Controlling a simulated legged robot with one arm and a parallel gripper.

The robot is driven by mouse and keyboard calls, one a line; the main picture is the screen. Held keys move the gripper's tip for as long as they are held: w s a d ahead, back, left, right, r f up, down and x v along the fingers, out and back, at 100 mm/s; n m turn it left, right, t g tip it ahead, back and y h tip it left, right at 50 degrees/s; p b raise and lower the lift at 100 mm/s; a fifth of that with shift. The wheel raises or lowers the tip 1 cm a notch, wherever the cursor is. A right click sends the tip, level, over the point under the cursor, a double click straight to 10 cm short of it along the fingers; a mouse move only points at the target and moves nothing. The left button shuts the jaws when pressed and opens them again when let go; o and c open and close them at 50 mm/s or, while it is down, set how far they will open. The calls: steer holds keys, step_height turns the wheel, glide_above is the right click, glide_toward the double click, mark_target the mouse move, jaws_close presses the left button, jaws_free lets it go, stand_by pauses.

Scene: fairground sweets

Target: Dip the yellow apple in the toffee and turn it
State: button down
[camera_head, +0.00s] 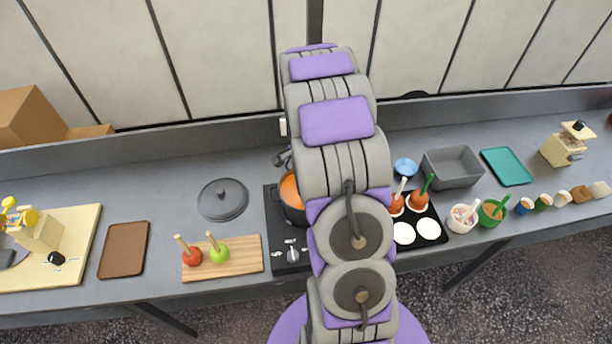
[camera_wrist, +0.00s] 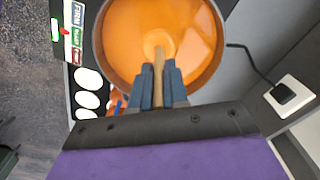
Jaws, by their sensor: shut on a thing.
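My gripper (camera_wrist: 158,76) is shut on a wooden stick (camera_wrist: 158,58) in the wrist view. The stick runs down into the orange toffee (camera_wrist: 185,14) in the dark pot (camera_wrist: 97,45). A paler round patch (camera_wrist: 151,40) shows around the stick's foot. It looks like the top of the apple in the toffee, but its yellow colour cannot be made out. In the head view the pot (camera_head: 291,213) shows only in part, since my arm hides its right side and my gripper.
Left of the stove (camera_head: 273,238), a wooden board (camera_head: 245,262) bears a red apple (camera_head: 192,257) and a green apple (camera_head: 218,254) on sticks. A dark lid (camera_head: 223,199) lies behind. At right, a black tray (camera_head: 431,240) holds two coated apples. Cups (camera_head: 463,218) stand beyond it.

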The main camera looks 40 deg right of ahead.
steer(key=shift+r+p, duration=0.85)
steer(key=shift+r, duration=2.65)
steer(key=shift+r+p, duration=0.9)
steer(key=shift+r, duration=2.1)
